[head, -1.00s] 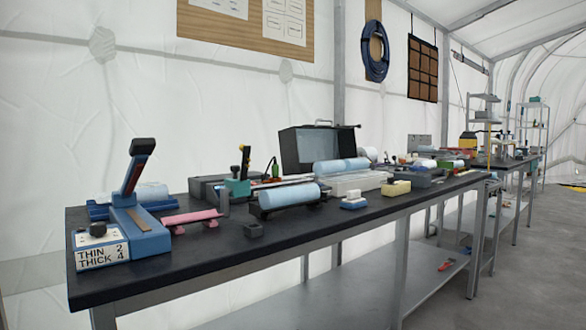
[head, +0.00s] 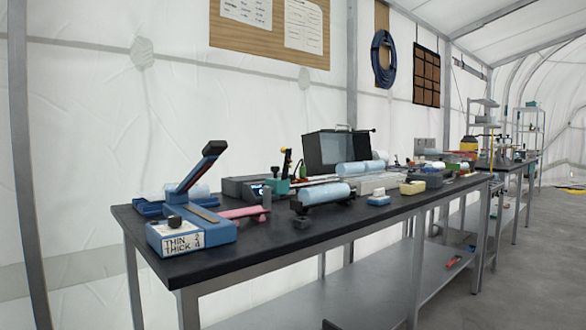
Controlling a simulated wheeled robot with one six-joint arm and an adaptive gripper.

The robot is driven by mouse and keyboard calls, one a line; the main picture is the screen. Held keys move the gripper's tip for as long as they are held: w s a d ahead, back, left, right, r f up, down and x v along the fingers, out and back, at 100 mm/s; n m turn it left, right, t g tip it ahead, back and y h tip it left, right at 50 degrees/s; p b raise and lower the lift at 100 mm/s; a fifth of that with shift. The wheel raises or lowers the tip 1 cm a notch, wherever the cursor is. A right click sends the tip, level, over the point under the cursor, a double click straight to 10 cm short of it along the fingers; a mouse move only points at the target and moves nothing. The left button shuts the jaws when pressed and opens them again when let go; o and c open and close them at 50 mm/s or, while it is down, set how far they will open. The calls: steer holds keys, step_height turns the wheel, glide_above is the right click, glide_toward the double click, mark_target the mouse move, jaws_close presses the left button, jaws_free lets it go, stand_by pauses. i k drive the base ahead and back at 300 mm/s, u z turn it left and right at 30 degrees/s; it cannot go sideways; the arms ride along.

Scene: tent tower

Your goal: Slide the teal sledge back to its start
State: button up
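A small teal block (head: 279,187), which looks like the teal sledge, sits on the black-topped bench (head: 262,237) behind the light blue roll. A dark upright handle with a yellow part stands at it. It is beside a grey box (head: 240,187) with a small lit display. A rail under the teal block is too small to make out. My gripper is not in view.
A blue lever device (head: 205,230) marked THIN 2, THICK 4 stands at the near left. A pink bar (head: 243,212), a light blue roll (head: 325,194) on a dark cradle and a black open case (head: 335,150) are on the bench.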

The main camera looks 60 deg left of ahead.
mark_target(280, 187)
steer(key=u, duration=0.1)
steer(key=i, duration=1.45)
steer(key=u, duration=1.05)
steer(key=i, duration=0.95)
steer(key=u, duration=1.1)
